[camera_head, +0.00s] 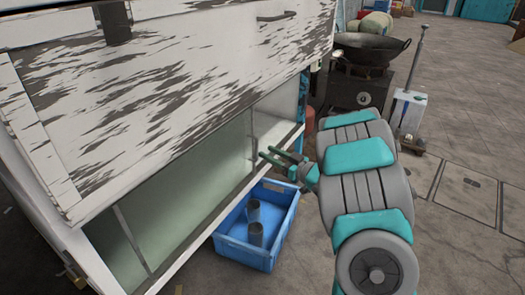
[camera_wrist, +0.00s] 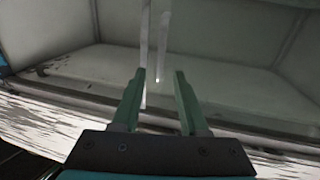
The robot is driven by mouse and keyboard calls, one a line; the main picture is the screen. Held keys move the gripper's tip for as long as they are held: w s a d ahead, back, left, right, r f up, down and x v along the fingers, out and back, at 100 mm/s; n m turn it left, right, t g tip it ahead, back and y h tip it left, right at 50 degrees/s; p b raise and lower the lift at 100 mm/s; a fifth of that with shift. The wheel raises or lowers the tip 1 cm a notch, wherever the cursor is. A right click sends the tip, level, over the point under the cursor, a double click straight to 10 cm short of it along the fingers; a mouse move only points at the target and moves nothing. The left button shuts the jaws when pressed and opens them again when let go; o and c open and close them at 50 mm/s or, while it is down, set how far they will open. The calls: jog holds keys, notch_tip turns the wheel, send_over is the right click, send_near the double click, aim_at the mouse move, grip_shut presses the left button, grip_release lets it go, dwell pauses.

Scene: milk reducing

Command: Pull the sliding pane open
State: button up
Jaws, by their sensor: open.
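The white cabinet's low front holds a greenish sliding pane (camera_head: 180,190). A thin upright strip (camera_head: 252,135) stands at the pane's right end, close to my gripper (camera_head: 266,152). In the wrist view, my gripper (camera_wrist: 160,73) is open, with its two green fingers pointing into the cabinet front. Two pale upright strips (camera_wrist: 164,35) show ahead of the fingers. The left strip (camera_wrist: 145,45) runs down beside the left finger's inner side; whether they touch cannot be told. Nothing is visibly clamped.
A blue crate (camera_head: 228,246) with dark cylinders inside stands on the floor just below the cabinet's lower rail. A wok on a dark stove (camera_head: 352,88) stands behind my arm. The paved floor at right is mostly clear.

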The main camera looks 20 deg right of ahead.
jog(key=shift+v, duration=1.5)
jog(key=w+d+r+m+g+h, duration=0.2)
jog(key=d+h, duration=0.4)
jog(key=h, duration=0.2)
jog(key=s+r+m+g+h, duration=0.2)
jog(key=s+m+g+h, duration=0.25)
jog(key=s, duration=0.55)
jog(key=s+a+g+y, duration=0.1)
jog(key=s+a+g, duration=0.2)
jog(key=s+a, duration=0.4)
jog(key=s+a+f+g+y, duration=0.1)
jog(key=s+a+g, duration=0.3)
jog(key=s, duration=1.2)
jog(key=s+a+f+n+g+y, duration=0.1)
jog(key=s+a+g, duration=0.3)
jog(key=s+a, duration=0.7)
jog(key=shift+s+a+y, duration=0.4)
jog(key=shift+y, duration=0.25)
